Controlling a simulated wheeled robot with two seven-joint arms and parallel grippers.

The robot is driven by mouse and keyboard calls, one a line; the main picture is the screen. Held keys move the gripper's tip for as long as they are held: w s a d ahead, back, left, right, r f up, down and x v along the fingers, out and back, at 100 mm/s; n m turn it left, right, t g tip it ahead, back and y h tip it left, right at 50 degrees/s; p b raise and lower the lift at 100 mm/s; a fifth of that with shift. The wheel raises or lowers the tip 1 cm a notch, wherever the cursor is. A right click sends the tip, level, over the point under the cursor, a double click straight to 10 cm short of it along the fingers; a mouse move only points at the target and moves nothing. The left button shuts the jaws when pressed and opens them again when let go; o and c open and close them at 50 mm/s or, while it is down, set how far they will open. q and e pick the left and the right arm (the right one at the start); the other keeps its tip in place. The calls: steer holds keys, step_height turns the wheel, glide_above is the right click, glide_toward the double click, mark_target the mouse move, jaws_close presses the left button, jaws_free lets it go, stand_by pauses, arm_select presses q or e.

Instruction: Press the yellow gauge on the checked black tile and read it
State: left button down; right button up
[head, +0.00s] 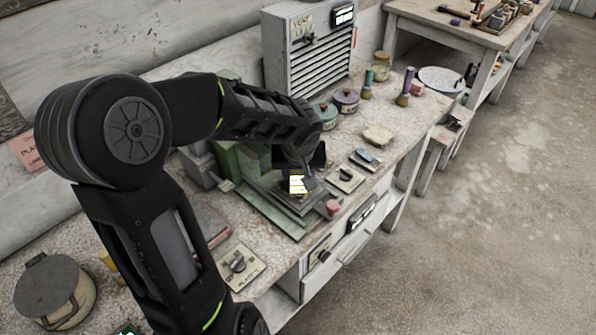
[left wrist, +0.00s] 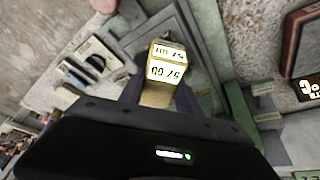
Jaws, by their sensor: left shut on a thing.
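The yellow gauge (head: 297,185) shows bright lit faces below my left gripper (head: 303,170). In the left wrist view the gauge (left wrist: 157,92) is a small yellow block with two lit faces. Their dark digits look like "00 75", but are small and not certain. The gauge is over a dark grey plate (head: 293,205) on a green base (head: 262,211). I cannot make out a checked pattern, or whether the gauge touches the surface below. My right gripper is not in view.
On the workbench (head: 330,150) stand a grey louvred cabinet (head: 308,48), a purple lidded pot (head: 346,100) and a pale lump (head: 378,136). A switch plate (head: 345,178) and a small pink thing (head: 332,208) are close to the gripper. A lidded pot (head: 55,292) is at lower left.

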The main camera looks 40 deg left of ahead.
arm_select(q)
steer(key=shift+r+p, duration=2.05)
steer(key=shift+r, duration=1.45)
steer(key=shift+w, duration=0.1)
